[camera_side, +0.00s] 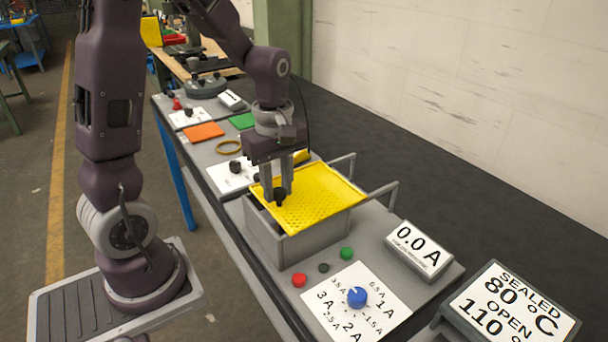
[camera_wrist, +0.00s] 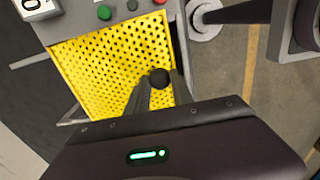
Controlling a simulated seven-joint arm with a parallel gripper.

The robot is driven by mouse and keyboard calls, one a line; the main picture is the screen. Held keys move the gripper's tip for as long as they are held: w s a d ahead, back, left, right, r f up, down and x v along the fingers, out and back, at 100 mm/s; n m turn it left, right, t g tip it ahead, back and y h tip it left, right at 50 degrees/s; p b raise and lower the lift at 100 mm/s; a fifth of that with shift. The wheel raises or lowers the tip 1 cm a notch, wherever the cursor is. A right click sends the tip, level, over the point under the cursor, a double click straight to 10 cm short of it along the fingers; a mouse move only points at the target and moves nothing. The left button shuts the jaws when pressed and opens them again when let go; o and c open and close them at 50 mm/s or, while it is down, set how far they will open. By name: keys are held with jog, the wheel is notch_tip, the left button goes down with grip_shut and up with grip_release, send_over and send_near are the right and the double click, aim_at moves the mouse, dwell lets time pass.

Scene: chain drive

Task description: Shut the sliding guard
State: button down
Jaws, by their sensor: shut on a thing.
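The sliding guard (camera_side: 318,198) is a yellow perforated plate. It lies over most of the grey box (camera_side: 290,244), and a dark gap shows along the box's left edge. The guard also fills much of the wrist view (camera_wrist: 110,62). A black knob (camera_wrist: 159,78) stands on the guard near one edge; it also shows in the side view (camera_side: 280,197). My gripper (camera_side: 279,192) points down with its fingers shut on this knob. In the wrist view the fingers (camera_wrist: 148,92) reach the knob and partly hide the guard below.
Metal rails (camera_side: 382,190) stick out behind the box on the right. A red button (camera_side: 299,280), a green button (camera_side: 346,253) and a blue dial (camera_side: 357,297) sit in front. A display (camera_side: 419,249) reads 0.0 A. A sign (camera_side: 512,306) stands at the lower right.

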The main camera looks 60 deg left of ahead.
jog(key=shift+s, duration=1.8)
jog(key=c, duration=1.1)
grip_release()
notch_tip(320, 180, up, 7)
jog(key=s+d+r+m+t, duration=0.2)
jog(key=s+d+m, duration=0.1)
jog(key=m, duration=0.3)
jog(key=s+d+r+m+t, duration=0.1)
jog(key=s+d+r+m, duration=0.1)
jog(key=m, duration=0.4)
jog(key=s+d+r+m+t, duration=0.2)
jog(key=s+d+m, duration=0.2)
jog(key=m, duration=0.2)
jog(key=shift+s+d+t, duration=0.2)
jog(key=shift+t, duration=0.1)
